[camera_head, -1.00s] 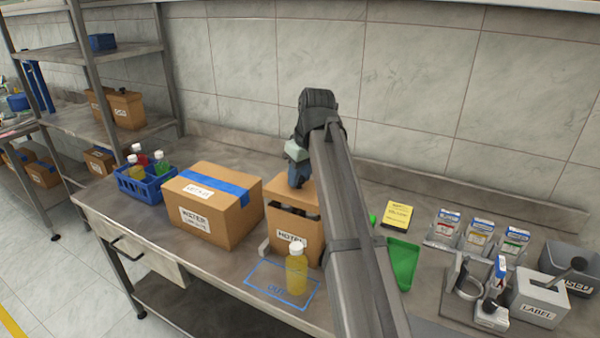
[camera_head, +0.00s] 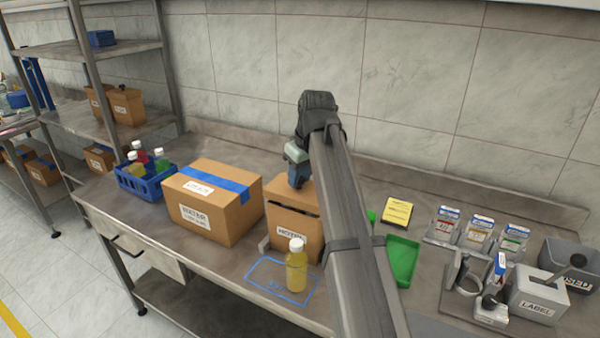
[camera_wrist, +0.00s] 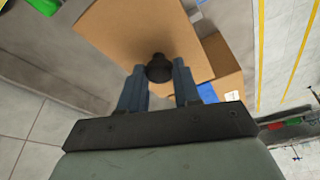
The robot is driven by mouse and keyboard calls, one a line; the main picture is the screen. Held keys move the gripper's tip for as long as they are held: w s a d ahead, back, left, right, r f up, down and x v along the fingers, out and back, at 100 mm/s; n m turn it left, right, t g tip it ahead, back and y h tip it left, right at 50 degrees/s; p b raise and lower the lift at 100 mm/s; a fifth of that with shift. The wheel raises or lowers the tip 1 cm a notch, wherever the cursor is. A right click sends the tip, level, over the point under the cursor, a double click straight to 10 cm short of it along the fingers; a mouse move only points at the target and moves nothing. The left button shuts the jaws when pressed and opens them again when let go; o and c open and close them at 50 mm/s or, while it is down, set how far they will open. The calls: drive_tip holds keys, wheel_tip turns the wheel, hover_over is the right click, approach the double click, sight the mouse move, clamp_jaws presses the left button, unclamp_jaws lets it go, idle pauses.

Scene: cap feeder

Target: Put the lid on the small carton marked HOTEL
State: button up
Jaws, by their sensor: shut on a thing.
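The small carton marked HOTEL (camera_head: 288,243) stands upright on the bench, behind a bottle. Its brown lid (camera_head: 278,192) is on top of it, with a thin dark gap under the front edge, wider toward the right, so the lid looks slightly tilted. In the wrist view the lid (camera_wrist: 120,30) is a flat brown panel with a black knob (camera_wrist: 159,68). My gripper (camera_wrist: 160,72) is shut on that knob from above. In the head view my gripper (camera_head: 298,178) is over the lid, and my arm hides the carton's right side.
A larger taped carton (camera_head: 212,205) stands close to the left. A yellow bottle (camera_head: 296,268) stands in front, on a blue outlined area (camera_head: 268,274). A blue crate (camera_head: 150,186) holds bottles. A green tray (camera_head: 403,262) lies to the right of my arm.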

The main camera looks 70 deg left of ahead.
drive_tip(key=shift+f, duration=0.1)
idle(0.3)
drive_tip(key=shift+f, duration=1)
drive_tip(key=shift+f, duration=0.4)
drive_tip(key=o, duration=1.1)
drive_tip(key=c, duration=0.4)
drive_tip(key=shift+o, duration=0.2)
drive_tip(key=shift+r, duration=0.1)
drive_tip(key=shift+r, duration=5.45)
